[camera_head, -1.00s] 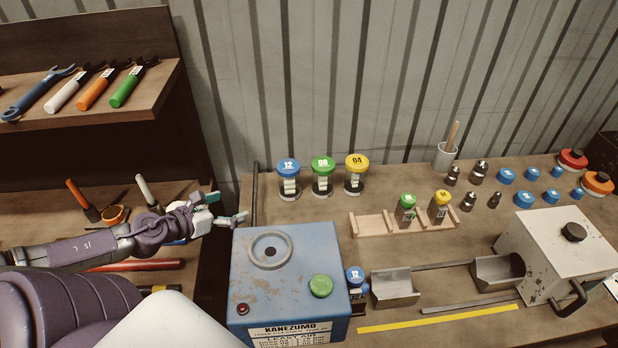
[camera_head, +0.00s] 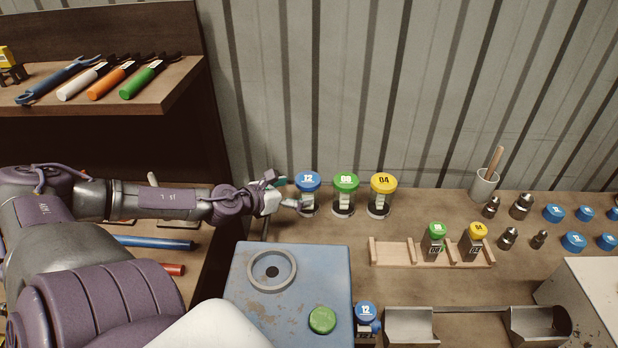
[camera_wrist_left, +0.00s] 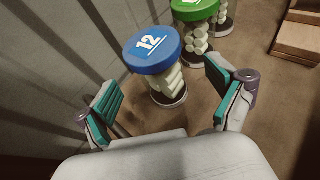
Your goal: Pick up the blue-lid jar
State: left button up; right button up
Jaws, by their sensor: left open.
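The blue-lid jar (camera_head: 308,194), marked 12, stands upright at the left end of a row of three jars at the back of the bench. In the left wrist view the blue-lid jar (camera_wrist_left: 153,52) is just beyond and between my open fingers. My left gripper (camera_head: 284,190) is open, empty and close to the jar's left side, with teal finger pads. It also shows in the left wrist view (camera_wrist_left: 166,100). I cannot tell whether a finger touches the jar. My right gripper is not in view.
The green-lid jar (camera_head: 345,193) stands close to the right, then the yellow-lid jar (camera_head: 381,194). A blue machine (camera_head: 300,290) with a green button stands in front. A wooden rack (camera_head: 400,252) is to the right. The corrugated wall (camera_head: 400,90) is close behind.

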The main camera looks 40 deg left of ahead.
aim_at(299, 189)
pick_arm(q)
jog(key=shift+w+f+b, duration=0.2)
jog(key=shift+w+b, duration=0.1)
jog(key=shift+b, duration=0.2)
jog(key=shift+b+x, duration=1.1)
jog(key=shift+b, duration=0.15)
jog(key=shift+w+a+b, duration=0.15)
jog(key=shift+w+b, duration=0.2)
jog(key=shift+w+a+r, duration=0.1)
jog(key=shift+w, duration=0.05)
jog(key=shift+w+p, duration=0.15)
jog(key=shift+p, duration=0.15)
jog(key=shift+w+d+f, duration=0.2)
jog(key=shift+w+f, duration=0.2)
jog(key=shift+w, duration=0.2)
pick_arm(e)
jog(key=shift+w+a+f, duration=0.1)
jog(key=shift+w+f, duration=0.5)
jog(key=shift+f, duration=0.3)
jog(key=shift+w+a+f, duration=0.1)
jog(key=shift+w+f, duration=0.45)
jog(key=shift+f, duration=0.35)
pick_arm(q)
jog(key=shift+r, duration=0.1)
jog(key=c, duration=1.4)
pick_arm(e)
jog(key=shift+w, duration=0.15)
